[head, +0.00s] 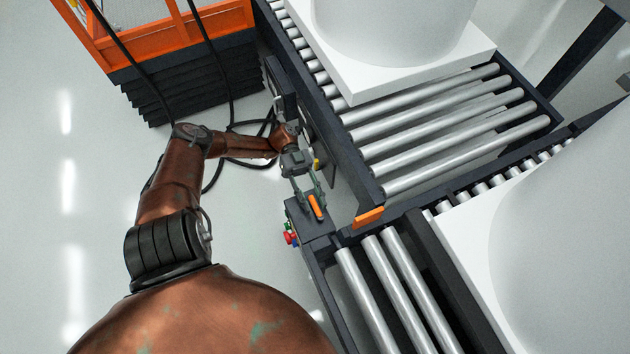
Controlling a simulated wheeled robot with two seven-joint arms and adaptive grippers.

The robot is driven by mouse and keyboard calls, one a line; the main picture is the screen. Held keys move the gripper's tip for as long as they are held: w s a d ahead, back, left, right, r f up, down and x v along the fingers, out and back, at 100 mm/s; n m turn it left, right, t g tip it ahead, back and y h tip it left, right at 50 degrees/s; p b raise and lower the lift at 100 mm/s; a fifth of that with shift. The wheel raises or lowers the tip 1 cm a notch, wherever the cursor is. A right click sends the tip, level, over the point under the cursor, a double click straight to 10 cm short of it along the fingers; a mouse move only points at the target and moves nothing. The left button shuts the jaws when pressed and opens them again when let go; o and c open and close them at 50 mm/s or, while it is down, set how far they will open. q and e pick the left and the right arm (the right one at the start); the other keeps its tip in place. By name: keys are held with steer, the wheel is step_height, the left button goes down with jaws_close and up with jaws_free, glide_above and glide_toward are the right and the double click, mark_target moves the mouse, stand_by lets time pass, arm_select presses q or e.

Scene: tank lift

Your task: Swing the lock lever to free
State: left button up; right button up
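An orange lever handle (316,207), which looks like the lock lever, sits on top of a dark control box (309,225) beside the roller conveyor. My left gripper (309,193) reaches down to it from above in the picture. Its two fingers are apart, with their tips close to the upper end of the handle. I cannot tell whether a finger touches the handle. My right gripper is out of view.
An orange block (368,217) sits at the conveyor frame's corner. White tanks on pallets (410,75) stand on the rollers. Black cables (232,150) lie near my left arm. Open floor lies left.

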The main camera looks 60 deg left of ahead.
arm_select(q)
steer(key=a, duration=0.6)
steer(key=shift+w+a, duration=0.15)
steer(key=shift+w, duration=0.15)
